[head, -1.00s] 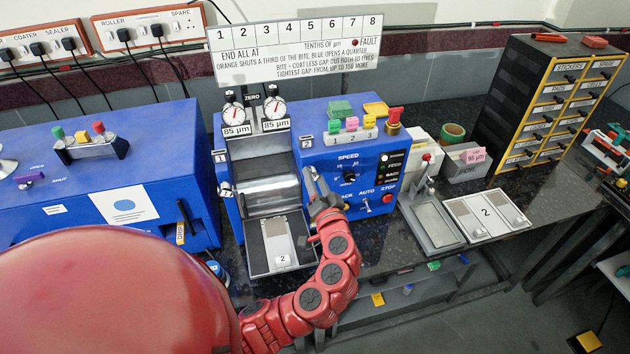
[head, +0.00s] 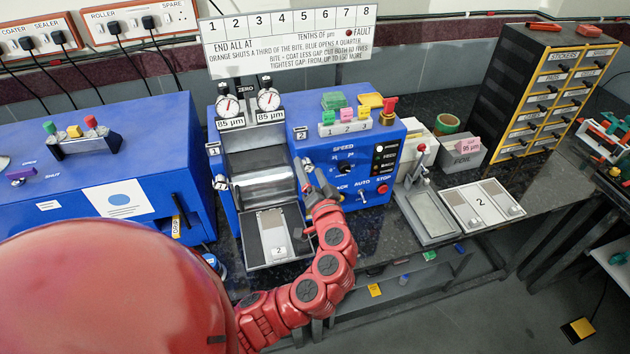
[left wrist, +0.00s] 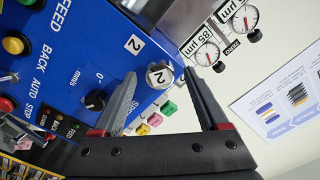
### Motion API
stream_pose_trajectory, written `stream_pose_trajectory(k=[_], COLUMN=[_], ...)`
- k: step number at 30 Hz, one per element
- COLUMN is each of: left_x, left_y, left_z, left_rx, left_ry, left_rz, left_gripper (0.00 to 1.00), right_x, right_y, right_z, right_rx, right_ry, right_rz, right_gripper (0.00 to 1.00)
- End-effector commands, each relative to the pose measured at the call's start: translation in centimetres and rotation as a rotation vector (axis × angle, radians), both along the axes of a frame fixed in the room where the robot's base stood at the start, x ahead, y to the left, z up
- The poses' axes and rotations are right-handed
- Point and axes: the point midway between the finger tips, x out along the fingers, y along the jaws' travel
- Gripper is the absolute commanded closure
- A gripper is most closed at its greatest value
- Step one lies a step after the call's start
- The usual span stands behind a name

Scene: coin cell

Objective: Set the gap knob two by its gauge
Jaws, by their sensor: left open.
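Gap knob two (left wrist: 160,76) is a metallic knob marked 2 on the blue machine's face, shown in the left wrist view. My left gripper (left wrist: 158,80) is open, with its dark fingers on either side of the knob and no clear contact visible. The right-hand dial gauge (head: 268,99) sits above the rollers over an 85 µm label, and also shows in the wrist view (left wrist: 206,55). The left-hand gauge (head: 228,106) also has an 85 µm label.
Knob one (head: 221,182) is left of the rollers. A tray (head: 276,238) with a strip marked 2 lies in front. The speed knob (left wrist: 96,100) and coloured buttons (left wrist: 155,118) are close to my fingers.

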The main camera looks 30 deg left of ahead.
Motion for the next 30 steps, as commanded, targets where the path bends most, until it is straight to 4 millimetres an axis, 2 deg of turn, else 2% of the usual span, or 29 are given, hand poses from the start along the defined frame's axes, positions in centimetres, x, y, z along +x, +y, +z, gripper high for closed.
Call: stream_pose_trajectory(k=[5, 14, 18, 20, 30], left_x=[-1.2, -5.6, -7.5, -8.0, -10.7], left_y=[-1.7, -6.8, -9.2, -9.9, -12.8], left_z=[-0.3, -0.5, -1.1, -0.4, -0.2], left_rx=[0.000, 0.001, -0.008, -0.006, -0.002], left_ry=[-0.003, -0.002, 0.000, 0.000, 0.001], left_rz=[-0.006, -0.010, -0.009, -0.009, -0.005], left_gripper=[0.23, 0.23, 0.23, 0.23, 0.23], right_x=[0.0, 0.0, 0.0, 0.0, 0.0], right_y=[0.0, 0.0, 0.0, 0.0, 0.0], right_z=[-1.2, -4.0, -6.3, -5.7, -6.8], right_rx=[0.000, 0.000, 0.000, 0.000, 0.000], right_ry=[0.000, 0.000, 0.000, 0.000, 0.000], right_rz=[0.000, 0.000, 0.000, 0.000, 0.000], right_gripper=[0.50, 0.50, 0.50, 0.50, 0.50])
